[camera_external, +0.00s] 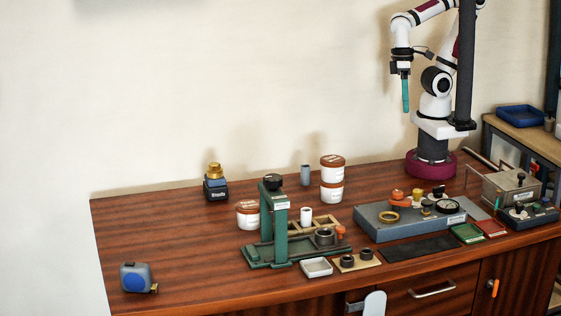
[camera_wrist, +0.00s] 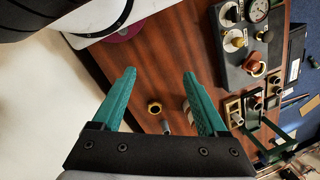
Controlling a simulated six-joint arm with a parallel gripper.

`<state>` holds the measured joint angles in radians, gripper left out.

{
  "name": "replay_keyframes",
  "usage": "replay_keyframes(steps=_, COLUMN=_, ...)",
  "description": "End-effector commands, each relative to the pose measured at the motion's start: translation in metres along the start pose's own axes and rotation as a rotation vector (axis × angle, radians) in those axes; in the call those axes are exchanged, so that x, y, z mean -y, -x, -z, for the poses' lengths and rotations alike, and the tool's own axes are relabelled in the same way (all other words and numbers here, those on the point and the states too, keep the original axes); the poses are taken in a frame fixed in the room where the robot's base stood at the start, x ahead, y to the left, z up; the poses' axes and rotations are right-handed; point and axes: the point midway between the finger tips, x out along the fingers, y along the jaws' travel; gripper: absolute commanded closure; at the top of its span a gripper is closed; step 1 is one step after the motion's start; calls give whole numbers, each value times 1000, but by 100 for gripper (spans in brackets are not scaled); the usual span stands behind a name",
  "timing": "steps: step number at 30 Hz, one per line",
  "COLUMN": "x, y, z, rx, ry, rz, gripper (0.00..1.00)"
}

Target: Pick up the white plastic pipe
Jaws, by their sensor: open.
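The white plastic pipe (camera_external: 306,216) appears as a short white cylinder standing upright among the pale wooden frame pieces (camera_external: 325,222), just right of the green press in the external view. I cannot make it out surely in the wrist view. My gripper (camera_external: 405,110) hangs high above the back right of the table, well away from the pipe, with its teal fingers pointing down. In the wrist view my gripper (camera_wrist: 160,73) shows its two teal fingers spread apart with nothing between them.
The green press (camera_external: 280,230) stands close left of the pipe. White jars with brown lids (camera_external: 332,170) and a grey cylinder (camera_external: 305,175) stand behind it. A grey fixture box (camera_external: 410,221) is to the right. The table's left part is mostly clear.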

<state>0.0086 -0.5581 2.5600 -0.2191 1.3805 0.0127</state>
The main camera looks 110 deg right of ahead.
Motion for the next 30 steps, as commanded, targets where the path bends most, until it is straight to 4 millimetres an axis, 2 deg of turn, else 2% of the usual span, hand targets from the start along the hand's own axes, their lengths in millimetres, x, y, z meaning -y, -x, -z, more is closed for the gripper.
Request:
replay_keyframes(steps=8, x=0, y=0, z=0, rx=0, ry=-1, rz=0, gripper=32)
replay_keyframes(steps=11, x=16, y=8, z=17, rx=-1, ry=-76, rz=14, gripper=32)
replay_keyframes(steps=14, x=68, y=23, z=72, rx=-3, ry=-327, rz=57, gripper=32)
replay_keyframes(steps=16, x=120, y=24, z=122, rx=7, ry=-571, rz=103, gripper=32)
replay_keyframes(steps=18, x=173, y=12, z=167, rx=29, ry=-814, rz=149, gripper=32)
replay_keyframes(steps=21, x=236, y=-18, z=215, rx=74, ry=-1114, rz=201, gripper=32)
replay_keyframes(steps=24, x=278, y=-46, z=242, rx=117, ry=-1324, rz=234, gripper=32)
replay_keyframes(steps=25, x=286, y=-53, z=247, rx=127, ry=-1367, rz=240, gripper=32)
replay_keyframes(steps=27, x=297, y=-63, z=253, rx=142, ry=-1430, rz=249, gripper=32)
replay_keyframes(steps=30, x=305, y=-82, z=256, rx=149, ry=-1459, rz=249, gripper=32)
